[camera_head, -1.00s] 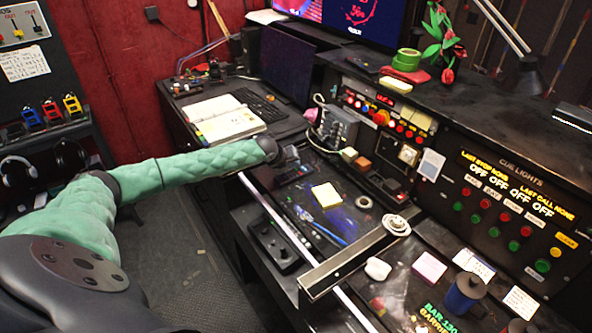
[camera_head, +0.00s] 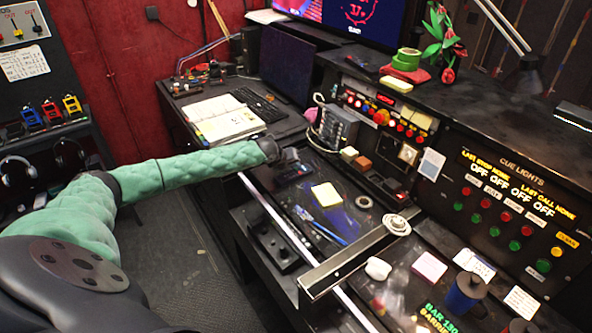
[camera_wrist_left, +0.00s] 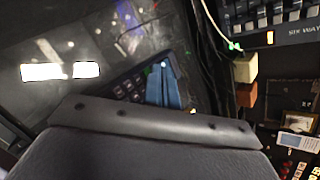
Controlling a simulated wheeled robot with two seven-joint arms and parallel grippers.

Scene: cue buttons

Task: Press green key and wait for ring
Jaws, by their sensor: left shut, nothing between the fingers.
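My left gripper (camera_head: 290,156) is at the end of the green-sleeved arm, over a small dark keypad (camera_head: 293,173) on the desk. In the left wrist view the blue fingers (camera_wrist_left: 161,72) are together and empty, with their tips over or against the dark keypad (camera_wrist_left: 126,88). A small greenish spot shows by the tips; I cannot tell if it is a key or if they touch it. On the cue lights panel (camera_head: 528,176) there are several green buttons, one of them at the row's left end (camera_head: 459,206), far right of the gripper. My right gripper is out of view.
A yellow note (camera_head: 326,195) and a roll of tape (camera_head: 363,202) lie on the desk right of the keypad. A grey switch box (camera_head: 338,128) stands behind. A dark mug (camera_head: 465,293) stands at the lower right. An open book (camera_head: 222,117) lies further back.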

